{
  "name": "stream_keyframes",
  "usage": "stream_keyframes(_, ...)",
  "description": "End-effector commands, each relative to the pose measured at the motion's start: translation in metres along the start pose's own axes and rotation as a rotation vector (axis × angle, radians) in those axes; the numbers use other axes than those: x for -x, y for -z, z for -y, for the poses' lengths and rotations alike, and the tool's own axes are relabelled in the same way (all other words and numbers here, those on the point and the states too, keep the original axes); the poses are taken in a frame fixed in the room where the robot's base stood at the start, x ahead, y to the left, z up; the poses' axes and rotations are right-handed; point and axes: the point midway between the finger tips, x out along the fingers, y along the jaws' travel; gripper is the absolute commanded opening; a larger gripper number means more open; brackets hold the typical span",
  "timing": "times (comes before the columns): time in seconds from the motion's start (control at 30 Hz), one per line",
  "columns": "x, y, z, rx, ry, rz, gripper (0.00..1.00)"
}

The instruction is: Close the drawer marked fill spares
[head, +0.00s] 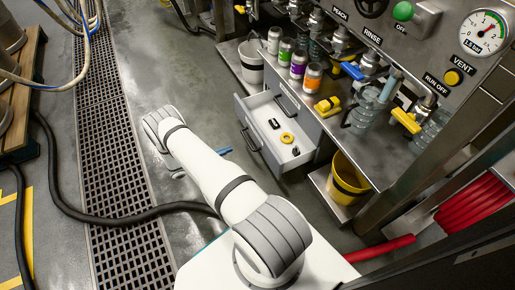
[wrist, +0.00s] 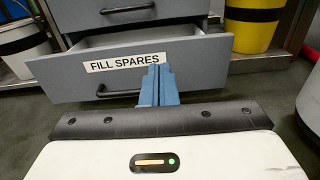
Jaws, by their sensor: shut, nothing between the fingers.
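The drawer marked fill spares (wrist: 210,52) stands pulled open in the wrist view, its label and black bar handle (wrist: 115,93) facing me. In the head view the open drawer (head: 262,105) shows a pale inside holding a yellow ring (head: 287,138) and small black parts (head: 274,123). My gripper (wrist: 160,70) has its blue fingers shut together and empty, pointing at the drawer front just right of the label and handle. The blue fingertips (head: 228,150) also show in the head view, just outside the drawer front. I cannot tell whether they touch it.
Another drawer with a black handle (wrist: 125,9) sits shut above it. A yellow bucket (head: 347,180) stands on a low shelf to the right. Cans and valves line the counter above.

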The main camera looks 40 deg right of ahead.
Motion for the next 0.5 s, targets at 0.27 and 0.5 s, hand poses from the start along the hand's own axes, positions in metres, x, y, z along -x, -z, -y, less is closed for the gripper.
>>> stream_keyframes(0.27, -0.018, 0.021, 0.004, 0.021, -0.020, 0.023, 0.00)
stream_keyframes(0.5, -0.066, 0.022, 0.004, 0.020, -0.017, 0.021, 0.00)
